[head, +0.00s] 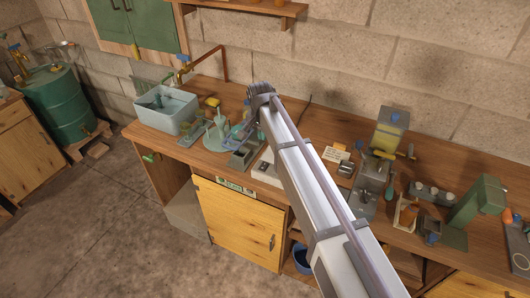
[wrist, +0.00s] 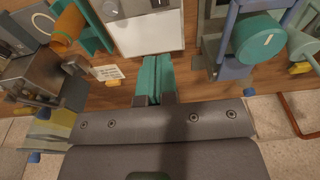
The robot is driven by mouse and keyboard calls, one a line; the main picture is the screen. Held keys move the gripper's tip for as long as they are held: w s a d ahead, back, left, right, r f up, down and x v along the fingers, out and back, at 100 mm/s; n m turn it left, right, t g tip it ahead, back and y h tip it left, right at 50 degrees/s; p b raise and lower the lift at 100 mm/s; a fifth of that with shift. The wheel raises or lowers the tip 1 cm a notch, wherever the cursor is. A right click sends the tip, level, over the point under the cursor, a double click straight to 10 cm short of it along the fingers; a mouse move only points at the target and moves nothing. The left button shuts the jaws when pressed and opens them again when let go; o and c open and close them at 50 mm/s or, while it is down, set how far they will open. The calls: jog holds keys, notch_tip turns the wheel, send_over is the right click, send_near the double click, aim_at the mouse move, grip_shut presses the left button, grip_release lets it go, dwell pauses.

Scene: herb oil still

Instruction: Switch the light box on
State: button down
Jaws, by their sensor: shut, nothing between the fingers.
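The light box (wrist: 148,32) lies at the top middle of the wrist view, a flat white panel with a grey strip along its far edge. In the head view a white corner of the box (head: 266,163) shows beside my arm, which hides the rest. My gripper (wrist: 152,62) has its teal fingers together and empty, with tips close to the panel's near edge. I cannot tell whether they touch it. The head view hides the fingers behind my arm.
A paper note (wrist: 107,72) lies left of my fingers. A metal device (wrist: 40,75) stands at left, a blue frame with a green drum (wrist: 262,40) at right. In the head view, a sink basin (head: 166,110) and a hopper device (head: 388,130) flank the arm on the wooden bench.

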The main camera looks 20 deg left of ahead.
aim_at(266, 164)
jog(key=f+b, duration=0.4)
jog(key=w+f+b, duration=0.1)
jog(key=f+b, duration=0.9)
jog(key=shift+w+d, duration=0.15)
jog(key=shift+w, duration=0.15)
jog(key=shift+r, duration=0.1)
